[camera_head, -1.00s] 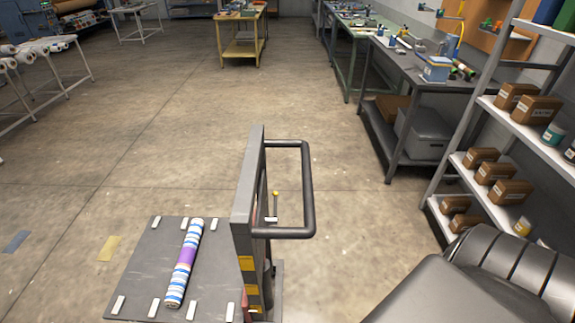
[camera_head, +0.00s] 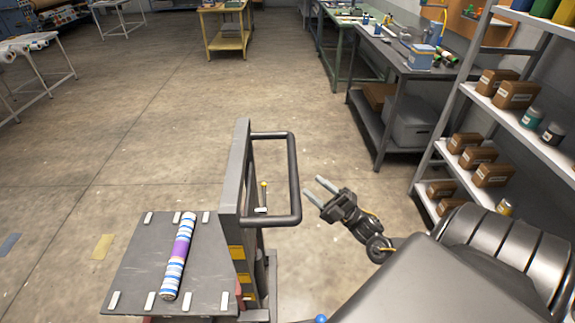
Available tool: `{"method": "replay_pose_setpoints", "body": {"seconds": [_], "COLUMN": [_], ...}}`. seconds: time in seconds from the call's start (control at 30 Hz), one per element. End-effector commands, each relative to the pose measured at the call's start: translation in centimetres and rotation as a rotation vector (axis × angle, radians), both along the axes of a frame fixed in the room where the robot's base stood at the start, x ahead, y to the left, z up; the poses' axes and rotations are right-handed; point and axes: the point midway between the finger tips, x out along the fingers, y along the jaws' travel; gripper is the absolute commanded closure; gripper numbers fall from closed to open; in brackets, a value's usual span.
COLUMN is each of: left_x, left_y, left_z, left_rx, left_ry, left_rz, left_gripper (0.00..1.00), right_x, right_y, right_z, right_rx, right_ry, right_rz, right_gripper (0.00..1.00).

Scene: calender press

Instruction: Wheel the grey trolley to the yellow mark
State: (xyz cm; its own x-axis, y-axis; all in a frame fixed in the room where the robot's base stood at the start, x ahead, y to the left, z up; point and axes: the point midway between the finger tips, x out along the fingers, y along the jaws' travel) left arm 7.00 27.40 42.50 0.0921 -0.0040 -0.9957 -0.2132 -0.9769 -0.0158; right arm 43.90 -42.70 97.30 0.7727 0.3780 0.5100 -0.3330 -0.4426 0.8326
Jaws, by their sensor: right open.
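The grey trolley (camera_head: 135,262) stands at the lower left of centre, with a grey upright (camera_head: 238,165) and a black loop handle (camera_head: 296,180) on its right side. A roll striped blue, white and purple (camera_head: 179,255) lies on its flat deck. A yellow mark (camera_head: 102,247) is on the floor to the left of the deck. My right gripper (camera_head: 316,190) is open and empty, just right of the handle, its fingers pointing toward it; I cannot tell whether they touch. My left gripper is not in view.
A shelf rack with brown boxes (camera_head: 492,174) stands at the right. Workbenches (camera_head: 400,72) line the right side behind it. A yellow table (camera_head: 228,41) is at the back, and a blue floor mark (camera_head: 9,244) is at far left. The middle floor is clear.

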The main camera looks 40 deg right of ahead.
Motion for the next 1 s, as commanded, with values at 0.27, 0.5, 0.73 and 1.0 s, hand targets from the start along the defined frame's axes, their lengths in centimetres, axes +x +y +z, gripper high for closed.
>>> {"method": "replay_pose_setpoints", "body": {"seconds": [0.27,0.5,0.73,1.0], "left_x": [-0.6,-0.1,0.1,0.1], "left_y": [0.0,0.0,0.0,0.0], "left_z": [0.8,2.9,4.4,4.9], "left_rx": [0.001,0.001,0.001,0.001], "left_ry": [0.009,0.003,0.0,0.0], "left_rz": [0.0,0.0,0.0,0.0], "left_gripper": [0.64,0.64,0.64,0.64], "right_x": [1.0,4.3,7.1,8.3], "right_y": [0.5,2.2,3.6,4.2], "right_z": [1.2,3.7,5.3,5.7], "right_rx": [-0.002,-0.001,-0.001,-0.001], "right_ry": [-0.01,-0.01,-0.007,-0.004], "right_rz": [0.002,0.003,0.002,0.002], "right_gripper": [0.53,0.53,0.53,0.53]}}
